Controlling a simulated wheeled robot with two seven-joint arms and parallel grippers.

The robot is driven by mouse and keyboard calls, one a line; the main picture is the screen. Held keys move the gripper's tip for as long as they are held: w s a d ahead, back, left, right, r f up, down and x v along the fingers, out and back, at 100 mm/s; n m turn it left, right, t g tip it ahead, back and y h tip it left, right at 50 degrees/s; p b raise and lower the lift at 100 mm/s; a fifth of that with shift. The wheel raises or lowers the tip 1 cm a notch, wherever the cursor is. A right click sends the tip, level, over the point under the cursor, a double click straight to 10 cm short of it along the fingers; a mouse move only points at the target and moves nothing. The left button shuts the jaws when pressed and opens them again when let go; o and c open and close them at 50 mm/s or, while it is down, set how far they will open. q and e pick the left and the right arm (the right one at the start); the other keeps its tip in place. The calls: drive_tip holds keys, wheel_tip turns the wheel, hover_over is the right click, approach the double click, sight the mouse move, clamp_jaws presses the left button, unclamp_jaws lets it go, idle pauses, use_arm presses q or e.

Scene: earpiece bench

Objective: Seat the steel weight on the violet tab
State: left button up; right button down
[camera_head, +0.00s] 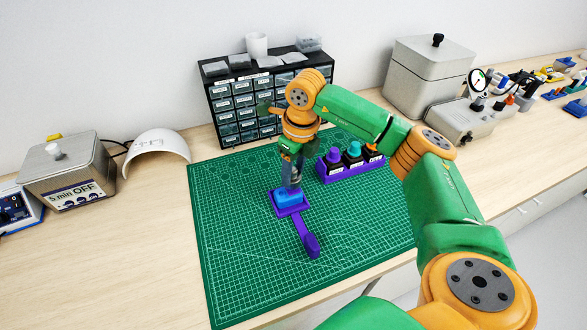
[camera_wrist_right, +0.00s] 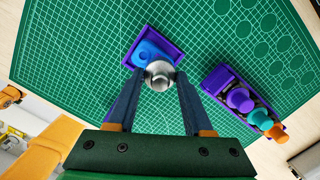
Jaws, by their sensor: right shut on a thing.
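The violet piece on the green mat has a square tray (camera_head: 275,207) and a strip leading to a rounded violet tab (camera_head: 312,246) toward the front. A blue block (camera_head: 289,198) lies in the square tray, which also shows in the wrist view (camera_wrist_right: 128,63). My right gripper (camera_head: 292,164) points down above the blue block. Its fingers are shut on the steel weight (camera_wrist_right: 159,75), a round, shiny piece. From the wrist the weight overlaps the blue block's edge; its exact height above it is unclear. The tab is mostly hidden there. My left gripper is not in view.
A violet rack (camera_head: 338,176) with three dropper bottles stands right of the gripper. A black drawer cabinet (camera_head: 233,108) stands behind the green mat (camera_head: 232,250). The mat's left and front are clear. A grey box (camera_head: 68,172) stands far left.

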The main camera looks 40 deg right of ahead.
drive_tip(key=shift+f, duration=0.2)
idle(0.6)
drive_tip(key=shift+c, duration=1.1)
unclamp_jaws()
drive_tip(key=r, duration=0.2)
drive_tip(key=r+b, duration=0.1)
drive_tip(key=r, duration=0.1)
drive_tip(key=s+r, duration=0.1)
drive_tip(key=r, duration=0.2)
drive_tip(key=shift+b, duration=0.35)
drive_tip(key=shift+d, duration=0.1)
